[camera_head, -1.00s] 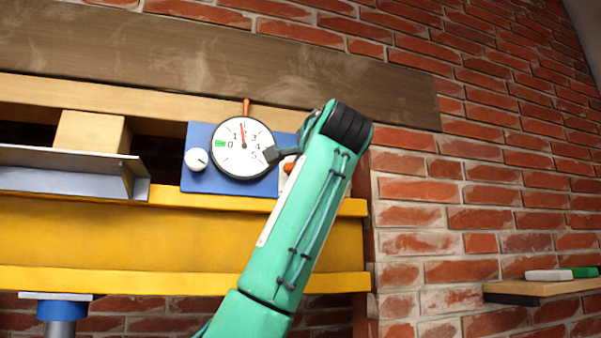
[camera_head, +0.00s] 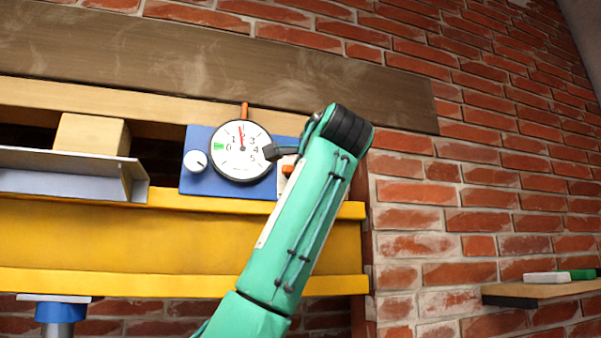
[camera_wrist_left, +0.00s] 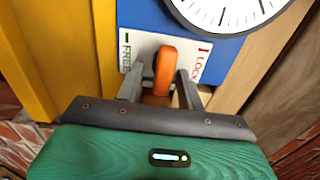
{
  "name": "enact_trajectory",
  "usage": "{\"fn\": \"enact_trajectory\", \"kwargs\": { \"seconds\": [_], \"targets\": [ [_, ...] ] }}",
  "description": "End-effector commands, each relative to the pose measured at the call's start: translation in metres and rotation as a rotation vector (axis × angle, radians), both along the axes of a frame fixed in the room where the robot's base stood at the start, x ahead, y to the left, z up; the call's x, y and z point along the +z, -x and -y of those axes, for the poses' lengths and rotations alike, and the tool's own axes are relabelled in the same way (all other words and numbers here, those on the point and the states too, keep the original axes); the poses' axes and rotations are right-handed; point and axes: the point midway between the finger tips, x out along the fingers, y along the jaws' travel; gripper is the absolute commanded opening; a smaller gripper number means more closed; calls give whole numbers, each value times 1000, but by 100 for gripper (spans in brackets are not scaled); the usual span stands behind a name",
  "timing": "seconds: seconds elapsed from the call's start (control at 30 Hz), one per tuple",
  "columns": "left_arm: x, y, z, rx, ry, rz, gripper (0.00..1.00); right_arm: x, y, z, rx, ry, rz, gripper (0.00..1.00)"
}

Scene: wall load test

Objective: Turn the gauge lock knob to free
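The orange lock knob (camera_wrist_left: 165,66) stands on a white label plate (camera_wrist_left: 198,58) on the blue gauge panel. FREE is printed left of it and LOCK right of it in the left wrist view. The knob's grip points roughly straight up and down there, between the two words. My left gripper (camera_wrist_left: 160,88) has one finger on each side of the knob, with a small gap showing on both sides. In the head view the knob (camera_head: 287,170) is partly hidden by my green arm, and the left gripper (camera_head: 272,152) reaches across the dial's right edge. My right gripper is not in view.
The round gauge (camera_head: 240,165) has its needle pointing nearly straight up. A white knob (camera_head: 195,161) sits left of it on the blue panel (camera_head: 205,185). A yellow beam (camera_head: 180,235) runs below. A small shelf (camera_head: 540,291) is at far right.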

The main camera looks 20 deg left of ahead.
Motion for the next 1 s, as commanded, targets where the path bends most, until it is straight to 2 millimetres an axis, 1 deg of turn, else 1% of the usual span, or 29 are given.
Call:
{"fn": "enact_trajectory", "kwargs": {
  "seconds": [0.2,0.33,0.43,0.6,0.73,0.9,1.0],
  "targets": [
    [0,2,0,1,1,3,38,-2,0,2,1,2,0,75],
    [-1,13,8,0,0,5,38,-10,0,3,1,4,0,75],
    [-3,29,19,-1,-1,7,38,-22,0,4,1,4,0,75],
    [-4,62,43,-2,-2,5,38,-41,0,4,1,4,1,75],
    [-3,85,59,-1,-2,5,38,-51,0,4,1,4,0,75],
    [-1,106,73,-1,-1,3,38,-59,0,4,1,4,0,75],
    [-1,112,77,0,-1,1,38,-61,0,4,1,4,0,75]
  ]
}}
